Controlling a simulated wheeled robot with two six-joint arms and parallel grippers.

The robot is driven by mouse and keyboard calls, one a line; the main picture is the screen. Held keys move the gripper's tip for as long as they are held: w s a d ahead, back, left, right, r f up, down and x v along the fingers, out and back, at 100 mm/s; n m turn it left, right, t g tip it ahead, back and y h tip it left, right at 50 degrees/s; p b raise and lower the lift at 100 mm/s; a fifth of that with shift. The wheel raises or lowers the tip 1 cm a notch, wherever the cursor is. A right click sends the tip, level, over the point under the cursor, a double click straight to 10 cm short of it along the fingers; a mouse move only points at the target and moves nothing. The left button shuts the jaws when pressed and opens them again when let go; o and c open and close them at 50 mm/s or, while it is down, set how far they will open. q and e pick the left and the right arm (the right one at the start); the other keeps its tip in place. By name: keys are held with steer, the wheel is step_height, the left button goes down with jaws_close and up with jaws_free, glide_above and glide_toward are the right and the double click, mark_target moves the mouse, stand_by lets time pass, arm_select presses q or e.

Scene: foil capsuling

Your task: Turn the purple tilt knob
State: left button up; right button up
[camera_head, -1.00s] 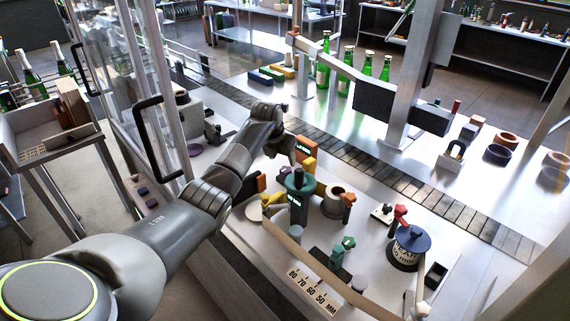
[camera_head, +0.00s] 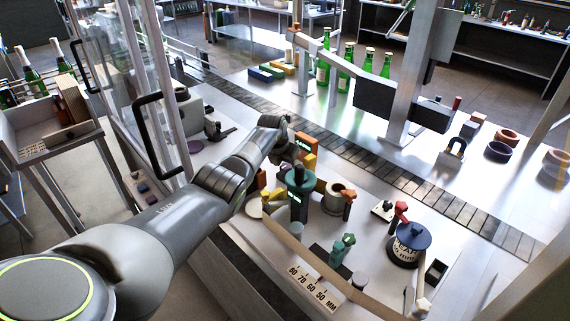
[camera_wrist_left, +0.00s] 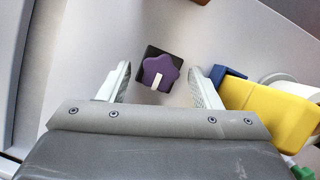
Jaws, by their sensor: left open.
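The purple tilt knob (camera_wrist_left: 161,72) shows in the left wrist view as a star-shaped knob with a white mark, on a dark square base. My left gripper (camera_wrist_left: 160,69) is open, with one finger on each side of the knob in that view. A gap shows between each finger and the knob, and nothing is held. I cannot tell how far the fingertips are from it in depth. In the head view my left arm reaches over the machine table, and I cannot make out the knob there. My right gripper is not in view.
A yellow block (camera_wrist_left: 265,112) and a blue part (camera_wrist_left: 228,75) lie close to the right finger in the wrist view. In the head view, a teal-topped post (camera_head: 299,182), an orange block (camera_head: 305,143) and a lidded container (camera_head: 409,243) stand on the table. Green bottles (camera_head: 345,68) stand behind the conveyor.

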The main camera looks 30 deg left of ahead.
arm_select(q)
steer(key=c, duration=1)
steer(key=shift+f+m+b, duration=0.2)
steer(key=shift+m+b, duration=0.3)
steer(key=shift+b, duration=0.4)
steer(key=m+h+b, duration=0.1)
steer(key=m+b, duration=0.1)
steer(key=b, duration=0.2)
steer(key=m+h+b, duration=0.1)
steer(key=m+b, duration=0.1)
steer(key=b, duration=0.2)
steer(key=m+b, duration=0.2)
steer(key=b, duration=0.2)
steer(key=shift+w+a+g+h, duration=0.1)
steer(key=shift+a+g+h, duration=0.1)
steer(key=shift+g+h, duration=0.2)
steer(key=shift+r+m+b, duration=0.15)
steer(key=shift+m+b, duration=0.35)
steer(key=shift+b, duration=0.45)
steer(key=shift+g, duration=0.3)
steer(key=o, duration=1)
steer(key=shift+a+r, duration=0.1)
steer(key=shift+r, duration=0.05)
